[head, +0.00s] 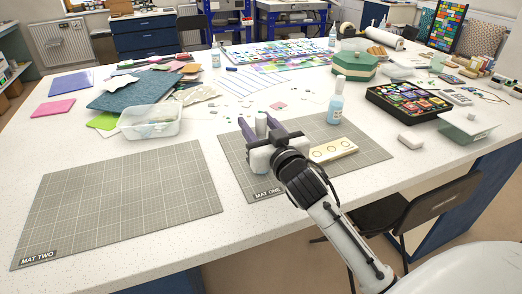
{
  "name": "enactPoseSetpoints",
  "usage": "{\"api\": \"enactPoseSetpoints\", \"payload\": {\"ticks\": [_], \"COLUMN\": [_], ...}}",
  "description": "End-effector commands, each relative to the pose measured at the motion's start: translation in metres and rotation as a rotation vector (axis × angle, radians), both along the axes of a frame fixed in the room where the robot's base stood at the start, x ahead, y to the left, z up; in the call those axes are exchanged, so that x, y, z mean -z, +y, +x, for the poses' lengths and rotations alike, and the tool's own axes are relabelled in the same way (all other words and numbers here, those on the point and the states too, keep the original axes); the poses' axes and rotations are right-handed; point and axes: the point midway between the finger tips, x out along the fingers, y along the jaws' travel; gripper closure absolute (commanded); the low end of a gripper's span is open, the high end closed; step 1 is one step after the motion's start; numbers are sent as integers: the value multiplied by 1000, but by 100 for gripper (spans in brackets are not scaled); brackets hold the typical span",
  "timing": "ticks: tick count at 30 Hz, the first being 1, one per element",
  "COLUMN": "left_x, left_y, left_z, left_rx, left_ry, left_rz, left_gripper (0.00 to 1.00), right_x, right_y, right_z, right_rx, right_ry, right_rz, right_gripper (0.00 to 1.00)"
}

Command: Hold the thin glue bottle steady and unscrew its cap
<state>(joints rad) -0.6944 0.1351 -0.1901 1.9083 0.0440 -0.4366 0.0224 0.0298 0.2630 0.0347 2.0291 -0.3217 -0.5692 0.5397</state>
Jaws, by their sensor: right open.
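My right gripper (259,122) reaches in over the far left part of mat one (378,153). Its dark purple fingers are spread. A small pale grey-white upright cylinder (261,121) shows between them; its lower part is hidden by the gripper, and I cannot tell whether the fingers touch it. A light blue bottle with a white top (335,104) stands upright at the far right of mat one, apart from the gripper. I cannot tell which of these is the thin glue bottle. My left gripper is out of view.
A cream card with circles (333,150) lies on mat one. Mat two (118,200) is bare. A clear tub (150,122), a black tray of colourful pieces (408,101) and a green box (355,68) stand around. A chair (440,205) stands at the front right.

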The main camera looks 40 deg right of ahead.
Motion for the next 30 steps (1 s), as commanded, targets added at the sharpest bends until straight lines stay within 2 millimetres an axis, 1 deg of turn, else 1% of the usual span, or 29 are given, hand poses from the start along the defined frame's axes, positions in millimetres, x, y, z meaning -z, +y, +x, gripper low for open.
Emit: {"api": "enactPoseSetpoints", "payload": {"ticks": [1, 4, 10, 11, 18, 27, 30], "left_x": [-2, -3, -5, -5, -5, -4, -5], "left_y": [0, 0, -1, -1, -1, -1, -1], "left_z": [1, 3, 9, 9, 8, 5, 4], "left_rx": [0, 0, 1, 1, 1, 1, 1], "left_ry": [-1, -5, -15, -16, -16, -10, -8], "left_rz": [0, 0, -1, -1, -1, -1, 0], "left_gripper": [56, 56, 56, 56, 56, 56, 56], "right_x": [-1, -1, 0, 0, 0, -1, -8], "right_y": [-1, -3, -3, -3, -3, -3, -3], "right_z": [6, 12, 13, 13, 13, 13, 13], "right_rx": [0, -1, -1, -1, -1, -1, 0], "right_ry": [-1, -1, -1, -1, 0, -2, -4], "right_rz": [0, -1, -1, -1, -1, -1, -2], "right_gripper": [58, 58, 58, 59, 100, 100, 100]}}
